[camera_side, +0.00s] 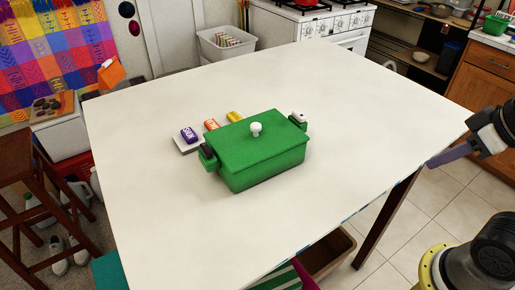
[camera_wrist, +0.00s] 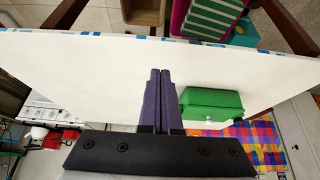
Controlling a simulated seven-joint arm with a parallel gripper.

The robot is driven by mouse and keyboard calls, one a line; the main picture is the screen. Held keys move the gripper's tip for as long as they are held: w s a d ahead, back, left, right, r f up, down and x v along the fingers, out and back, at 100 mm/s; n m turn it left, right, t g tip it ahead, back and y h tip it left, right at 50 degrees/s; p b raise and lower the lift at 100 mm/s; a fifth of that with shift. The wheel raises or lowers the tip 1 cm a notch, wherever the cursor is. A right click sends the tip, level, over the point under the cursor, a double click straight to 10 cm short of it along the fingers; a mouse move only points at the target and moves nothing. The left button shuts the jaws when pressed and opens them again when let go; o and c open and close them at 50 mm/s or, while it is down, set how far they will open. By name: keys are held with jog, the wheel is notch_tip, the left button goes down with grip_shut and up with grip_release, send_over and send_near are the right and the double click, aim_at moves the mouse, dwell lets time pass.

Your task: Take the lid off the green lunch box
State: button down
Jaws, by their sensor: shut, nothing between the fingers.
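The green lunch box (camera_side: 264,174) stands upright near the middle of the white table. Its green lid (camera_side: 230,139) sits on top, with a round white knob (camera_side: 256,128) in the middle. My gripper (camera_side: 430,163), with purple fingers, is at the table's right edge, well apart from the box. In the wrist view my gripper (camera_wrist: 160,72) has its fingers together, with nothing between them.
Small purple (camera_side: 189,134), orange (camera_side: 211,125) and yellow (camera_side: 234,116) packets lie behind the box, the purple one on a pale, flat piece (camera_side: 184,146). The rest of the white table (camera_side: 350,130) is clear. A stove (camera_side: 310,25) stands beyond the far edge.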

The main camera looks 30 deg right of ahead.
dwell(0.3)
jog(key=c, duration=0.6)
grip_release()
jog(key=shift+o, duration=0.2)
